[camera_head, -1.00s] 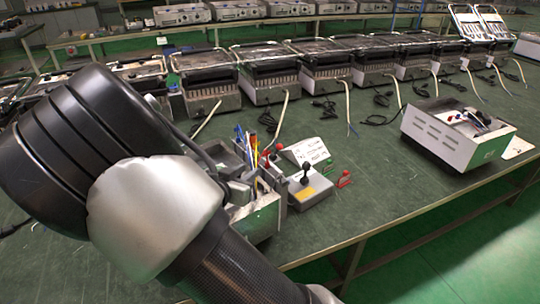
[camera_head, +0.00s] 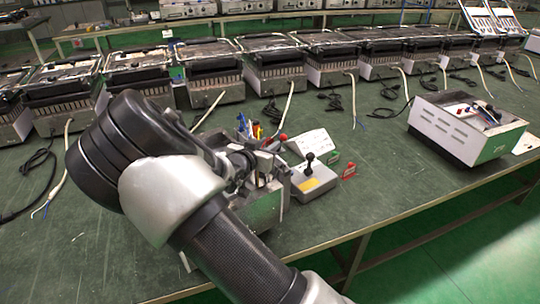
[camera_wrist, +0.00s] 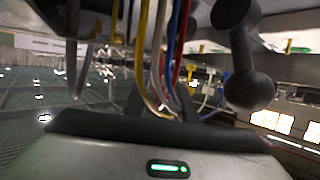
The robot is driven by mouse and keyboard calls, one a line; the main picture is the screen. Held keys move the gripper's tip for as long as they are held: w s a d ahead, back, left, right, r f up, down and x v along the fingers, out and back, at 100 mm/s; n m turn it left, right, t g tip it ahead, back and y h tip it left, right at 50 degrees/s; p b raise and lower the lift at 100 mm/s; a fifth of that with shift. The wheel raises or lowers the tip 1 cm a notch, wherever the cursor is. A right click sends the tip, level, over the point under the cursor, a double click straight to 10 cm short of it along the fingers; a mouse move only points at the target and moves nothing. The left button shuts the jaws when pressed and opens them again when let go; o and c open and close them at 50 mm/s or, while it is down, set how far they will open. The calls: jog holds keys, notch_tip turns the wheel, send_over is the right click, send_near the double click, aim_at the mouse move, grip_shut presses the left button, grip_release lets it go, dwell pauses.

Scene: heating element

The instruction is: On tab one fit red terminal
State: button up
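Colored wires hang in the upper middle of the wrist view: a red wire (camera_wrist: 177,45), a blue wire (camera_wrist: 171,52), a yellow wire (camera_wrist: 141,45) and pale ones. I cannot make out a red terminal or tab one. My gripper (camera_wrist: 161,112) shows as dark, blurred fingers below the wires; its opening and any contact are unclear. In the head view my gripper (camera_head: 247,160) is by the tool holder, partly hidden by my arm. A white-sided appliance (camera_head: 465,125), with small red and dark parts on top, stands at the right.
A grey box (camera_head: 312,185) with a black knob and yellow label stands right of the gripper, beside a small red item (camera_head: 349,171). A metal holder (camera_head: 262,208) is close below. Several appliances with loose cables line the back. The table's front right is clear.

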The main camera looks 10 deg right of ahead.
jog(key=b+x, duration=0.1)
jog(key=x, duration=0.4)
jog(key=shift+f+b, duration=0.1)
jog(key=shift+b, duration=0.3)
grip_shut()
